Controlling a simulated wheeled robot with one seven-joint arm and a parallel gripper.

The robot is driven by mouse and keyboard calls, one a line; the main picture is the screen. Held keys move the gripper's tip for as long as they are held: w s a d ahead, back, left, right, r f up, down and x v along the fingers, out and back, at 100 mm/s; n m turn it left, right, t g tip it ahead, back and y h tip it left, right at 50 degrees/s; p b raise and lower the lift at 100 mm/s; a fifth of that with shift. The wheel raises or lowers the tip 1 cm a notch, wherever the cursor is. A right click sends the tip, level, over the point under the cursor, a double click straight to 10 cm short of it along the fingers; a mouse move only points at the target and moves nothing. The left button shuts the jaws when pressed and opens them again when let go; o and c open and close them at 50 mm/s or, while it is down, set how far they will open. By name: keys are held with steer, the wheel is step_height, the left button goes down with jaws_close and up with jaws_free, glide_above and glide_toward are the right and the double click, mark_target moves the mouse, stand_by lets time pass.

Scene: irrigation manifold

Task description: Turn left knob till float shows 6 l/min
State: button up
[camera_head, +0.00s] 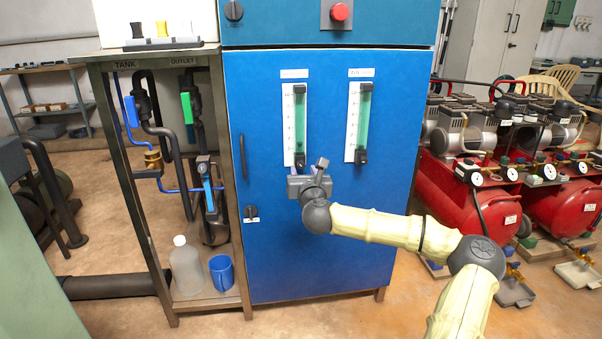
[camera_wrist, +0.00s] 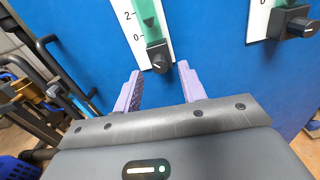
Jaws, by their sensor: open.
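The left flow meter (camera_head: 294,118) is a white scale with a green tube on the blue cabinet door. Its black left knob (camera_head: 300,160) sits at the tube's foot; the knob also shows in the wrist view (camera_wrist: 160,58). A dark float (camera_wrist: 149,21) seems to sit low in the tube, between the 0 and 2 marks; its exact reading is unclear. My gripper (camera_wrist: 159,74) is open, its two purple fingers pointing at the door on either side below the knob. The knob appears just beyond the fingertips, with no visible contact. In the head view my gripper (camera_head: 308,175) is just below the knob.
The right flow meter (camera_head: 359,115) with its own black knob (camera_head: 361,156) is close to the right. A vertical door handle (camera_head: 242,157) and a black rotary switch (camera_head: 251,212) are to the left. Red compressors (camera_head: 455,185) stand right of the cabinet.

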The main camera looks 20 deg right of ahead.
mark_target(301, 164)
steer(key=shift+x, duration=1.2)
jaws_close()
steer(key=shift+a, duration=0.2)
steer(key=shift+d, duration=0.15)
steer(key=shift+n, duration=0.3)
